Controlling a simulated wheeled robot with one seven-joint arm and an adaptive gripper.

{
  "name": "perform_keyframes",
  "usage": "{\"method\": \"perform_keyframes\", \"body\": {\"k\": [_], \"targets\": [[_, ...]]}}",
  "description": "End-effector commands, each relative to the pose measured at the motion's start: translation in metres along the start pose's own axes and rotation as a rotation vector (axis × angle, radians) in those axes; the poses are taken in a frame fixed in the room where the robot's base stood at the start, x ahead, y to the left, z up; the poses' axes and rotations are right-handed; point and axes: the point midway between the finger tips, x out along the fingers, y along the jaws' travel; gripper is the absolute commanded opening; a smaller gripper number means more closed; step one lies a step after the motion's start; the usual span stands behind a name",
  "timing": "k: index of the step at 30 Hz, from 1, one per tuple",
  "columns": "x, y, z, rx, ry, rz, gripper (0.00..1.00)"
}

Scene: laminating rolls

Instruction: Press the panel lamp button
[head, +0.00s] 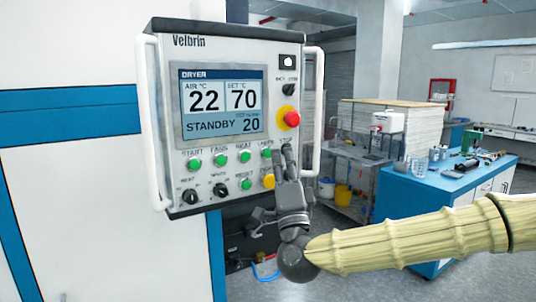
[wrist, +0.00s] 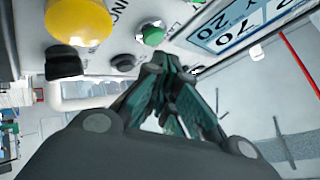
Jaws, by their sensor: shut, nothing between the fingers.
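The dryer panel (head: 240,50) is a white box with a screen and rows of buttons. The label over the green button (head: 267,155) at the right end of the upper row seems to read LAMP, but it is small. My gripper (head: 287,152) is shut and empty, its fingertips in front of the panel's lower right, just right of that green button. They partly cover the panel near the STOP label. In the wrist view, the closed fingertips (wrist: 165,65) are close to the panel face, near a green button (wrist: 151,35) and a dark button (wrist: 123,62). Contact cannot be told.
A yellow button (head: 268,181) sits below the green one. A red emergency button (head: 291,119) on a yellow base is above my fingers. White handles (head: 312,110) flank the panel. A blue-topped bench (head: 430,180) stands at the right, behind my arm.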

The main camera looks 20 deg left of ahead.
Motion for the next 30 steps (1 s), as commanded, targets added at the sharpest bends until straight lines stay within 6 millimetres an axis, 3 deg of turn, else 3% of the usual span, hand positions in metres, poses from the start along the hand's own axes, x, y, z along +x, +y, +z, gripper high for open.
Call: {"method": "perform_keyframes", "body": {"k": [30], "targets": [[0.0068,0.0047,0.0064,0.000,0.000,0.000,0.00]]}}
